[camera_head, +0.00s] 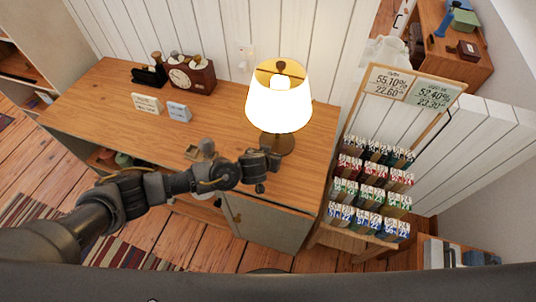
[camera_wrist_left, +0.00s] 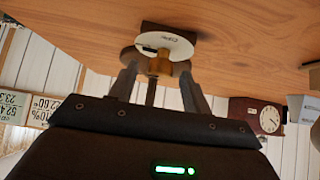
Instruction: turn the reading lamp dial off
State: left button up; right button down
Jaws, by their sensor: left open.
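The reading lamp (camera_head: 279,103) is lit, its cream shade glowing, on the right part of the wooden desk. Its round brass base (camera_head: 277,144) is partly covered by my left gripper (camera_head: 262,172). In the wrist view, which is upside down, a cream round dial face (camera_wrist_left: 168,45) with dark lettering sits at a brown block. A brass part (camera_wrist_left: 158,65) shows between the two fingers of my open left gripper (camera_wrist_left: 160,78). I cannot tell whether the fingers touch it. My right gripper is not in view.
The desk (camera_head: 110,95) also holds a wooden clock (camera_head: 192,76), a dark stand (camera_head: 150,75), two small cards (camera_head: 146,104) and a small tan object (camera_head: 201,149) beside my arm. A rack of coloured packets (camera_head: 372,185) stands right of the desk. The desk's left part is mostly clear.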

pick_arm(q)
jog(key=c, duration=1)
